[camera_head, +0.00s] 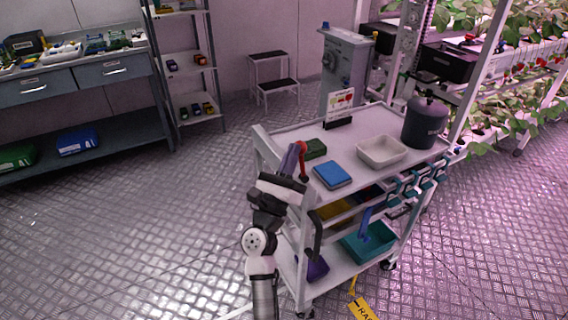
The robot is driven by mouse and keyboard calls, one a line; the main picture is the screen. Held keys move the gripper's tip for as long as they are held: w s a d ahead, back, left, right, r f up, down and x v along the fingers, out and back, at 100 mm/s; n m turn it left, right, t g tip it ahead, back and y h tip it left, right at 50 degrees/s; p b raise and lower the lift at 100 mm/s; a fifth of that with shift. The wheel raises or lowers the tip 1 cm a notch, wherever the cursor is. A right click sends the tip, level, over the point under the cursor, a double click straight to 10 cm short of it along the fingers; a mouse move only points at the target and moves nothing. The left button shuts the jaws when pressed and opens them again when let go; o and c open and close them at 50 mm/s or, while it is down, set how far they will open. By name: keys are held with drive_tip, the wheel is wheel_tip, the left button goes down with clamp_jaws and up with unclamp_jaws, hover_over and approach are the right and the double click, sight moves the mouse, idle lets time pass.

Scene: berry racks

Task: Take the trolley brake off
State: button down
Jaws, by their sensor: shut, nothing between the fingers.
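The trolley (350,138) is a pale multi-shelf cart standing on the metal floor in the middle of the view. My gripper (291,160) is at this left end, shut and empty, just left of the red part. I cannot tell whether they touch. My arm hides part of the trolley's left side. A yellow tag (362,309) with partly readable letters hangs low near the trolley's front. A castor (388,265) shows at the lower right.
The trolley top carries a blue box (332,175), a white tray (381,152), a green item (315,149), a card stand and a dark pot (425,122). A teal bin (368,243) sits below. Plant racks stand right, a bench left. The floor at left is clear.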

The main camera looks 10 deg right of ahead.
drive_tip(key=shift+w+d+r, duration=0.2)
drive_tip(key=shift+d, duration=0.35)
idle(0.4)
